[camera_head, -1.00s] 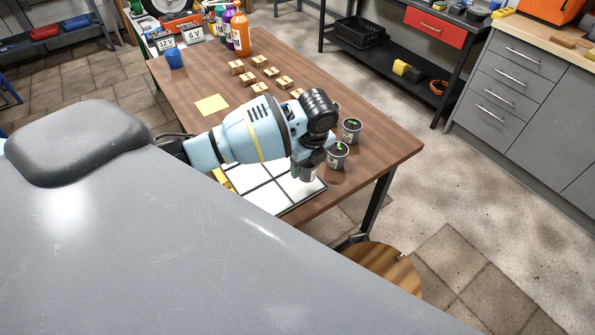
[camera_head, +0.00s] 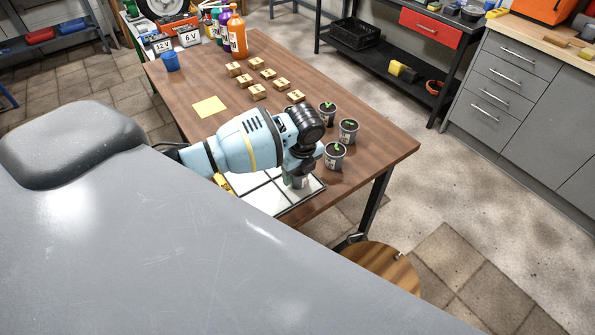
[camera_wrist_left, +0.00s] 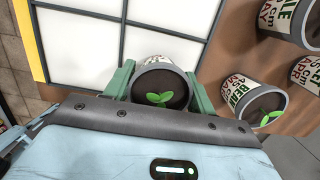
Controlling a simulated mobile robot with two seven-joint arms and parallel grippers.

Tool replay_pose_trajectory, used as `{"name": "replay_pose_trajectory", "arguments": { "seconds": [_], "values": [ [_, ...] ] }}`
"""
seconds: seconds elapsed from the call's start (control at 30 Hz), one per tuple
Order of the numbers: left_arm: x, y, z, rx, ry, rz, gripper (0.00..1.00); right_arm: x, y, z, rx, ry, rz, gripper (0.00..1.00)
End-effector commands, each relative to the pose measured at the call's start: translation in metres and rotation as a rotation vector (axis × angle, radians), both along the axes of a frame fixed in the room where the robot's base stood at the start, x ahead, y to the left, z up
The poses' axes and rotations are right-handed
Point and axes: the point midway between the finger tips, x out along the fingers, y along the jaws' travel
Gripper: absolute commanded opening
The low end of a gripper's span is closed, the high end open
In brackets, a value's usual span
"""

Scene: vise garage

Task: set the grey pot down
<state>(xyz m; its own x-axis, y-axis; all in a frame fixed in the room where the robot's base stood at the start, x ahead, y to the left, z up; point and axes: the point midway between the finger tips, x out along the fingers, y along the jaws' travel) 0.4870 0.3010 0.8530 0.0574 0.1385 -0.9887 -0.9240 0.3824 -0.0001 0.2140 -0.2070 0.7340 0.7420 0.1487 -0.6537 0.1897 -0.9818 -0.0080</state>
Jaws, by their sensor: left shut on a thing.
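In the left wrist view a grey pot (camera_wrist_left: 163,88) with dark soil, a green seedling and a printed label sits between the green fingers of my left gripper (camera_wrist_left: 160,80). The gripper is shut on it. In the head view the gripper (camera_head: 297,178) and the partly hidden held pot (camera_head: 300,182) are over the right part of the white grid board (camera_head: 265,195). I cannot tell whether the pot touches the board. My right gripper is not in view.
Several similar pots, such as one by the board (camera_head: 335,156), stand on the wooden table (camera_head: 385,148) to the right. Small wooden blocks (camera_head: 257,91), a yellow sheet (camera_head: 209,107), a blue cup (camera_head: 170,62) and bottles (camera_head: 238,37) are farther back. A round stool (camera_head: 378,268) stands at the front.

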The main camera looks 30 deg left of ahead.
Motion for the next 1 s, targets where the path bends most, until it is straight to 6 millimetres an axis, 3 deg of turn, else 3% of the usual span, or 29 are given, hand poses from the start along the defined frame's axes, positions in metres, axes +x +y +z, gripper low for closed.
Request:
{"name": "replay_pose_trajectory", "arguments": {
  "seconds": [0.07, 0.1, 0.27, 0.67, 1.0],
  "values": [
    [0.000, 0.000, -0.003, 0.000, 0.001, 0.000, 0.26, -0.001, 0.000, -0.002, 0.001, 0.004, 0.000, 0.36],
    [0.000, 0.000, -0.003, 0.000, 0.001, 0.000, 0.58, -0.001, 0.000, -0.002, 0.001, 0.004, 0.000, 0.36],
    [0.000, 0.000, -0.003, 0.000, 0.001, 0.000, 0.77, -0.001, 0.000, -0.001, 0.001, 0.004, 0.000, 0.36],
    [0.000, -0.001, 0.006, 0.001, -0.001, 0.000, 0.77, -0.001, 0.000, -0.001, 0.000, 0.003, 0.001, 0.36],
    [-0.003, -0.009, 0.068, 0.000, -0.003, -0.001, 0.77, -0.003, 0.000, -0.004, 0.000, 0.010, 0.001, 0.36]
  ]
}}
